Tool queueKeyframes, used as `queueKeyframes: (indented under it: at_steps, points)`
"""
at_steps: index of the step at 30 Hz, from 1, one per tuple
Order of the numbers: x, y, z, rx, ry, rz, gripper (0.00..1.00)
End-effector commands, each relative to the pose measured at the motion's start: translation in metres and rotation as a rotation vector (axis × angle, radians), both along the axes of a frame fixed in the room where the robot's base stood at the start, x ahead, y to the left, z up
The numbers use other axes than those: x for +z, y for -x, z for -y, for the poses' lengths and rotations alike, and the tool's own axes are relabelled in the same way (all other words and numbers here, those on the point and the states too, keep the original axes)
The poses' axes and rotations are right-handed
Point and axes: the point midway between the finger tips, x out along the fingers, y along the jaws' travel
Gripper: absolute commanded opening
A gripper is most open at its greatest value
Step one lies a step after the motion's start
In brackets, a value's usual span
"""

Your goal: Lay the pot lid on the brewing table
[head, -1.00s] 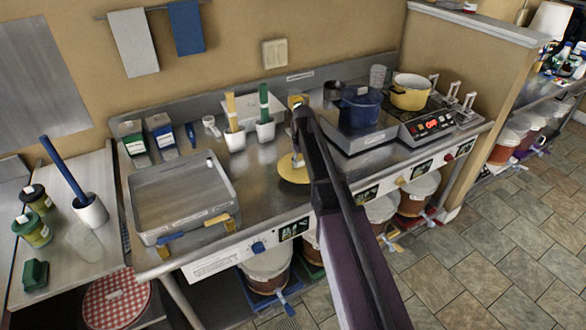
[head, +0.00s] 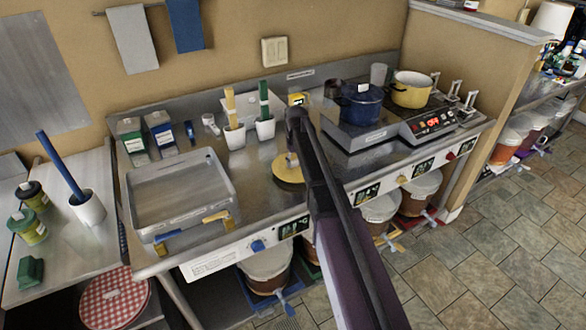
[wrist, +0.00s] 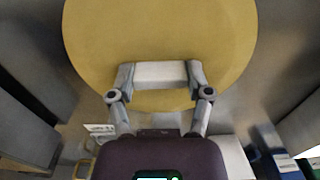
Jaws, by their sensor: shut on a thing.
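The pot lid (head: 286,172) is a round yellow disc over the steel brewing table (head: 262,205), near the table's middle. My arm hides its right part in the head view. In the wrist view the lid (wrist: 160,30) fills the upper middle, with a pale bar handle across it. My gripper (wrist: 160,74) is shut on this handle, one finger at each end. The gripper's fingers are mostly hidden by the arm in the head view. I cannot tell whether the lid touches the table or hangs just above it.
A steel tray (head: 183,200) stands left of the lid. White cups with a yellow brush (head: 231,106) and a green brush (head: 264,100) stand behind it. A blue pot (head: 361,106) and an open yellow pot (head: 411,90) stand to the right. Bare table shows between tray and lid.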

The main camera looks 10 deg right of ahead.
Motion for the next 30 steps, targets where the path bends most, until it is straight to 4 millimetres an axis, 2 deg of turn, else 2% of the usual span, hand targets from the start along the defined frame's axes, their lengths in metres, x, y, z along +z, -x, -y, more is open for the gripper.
queueKeyframes:
  at_steps: [1, 4, 22, 23, 24, 26, 30]
  points:
    - [-0.0083, 0.0, 0.0001, 0.0, 0.0, 0.0, 0.13]
    - [-0.013, 0.0, 0.0002, 0.0, 0.0, 0.0, 0.13]
    - [-0.0182, 0.0, 0.0006, -0.001, 0.0, 0.0, 0.13]
    - [-0.018, 0.0, 0.0007, -0.001, 0.0, 0.0, 0.68]
    - [-0.0171, 0.0, 0.0006, -0.001, 0.0, 0.0, 0.8]
    - [-0.0171, 0.0, 0.0007, -0.001, 0.0, 0.0, 0.98]
    - [-0.017, 0.0, 0.0007, -0.001, 0.0, 0.0, 0.99]
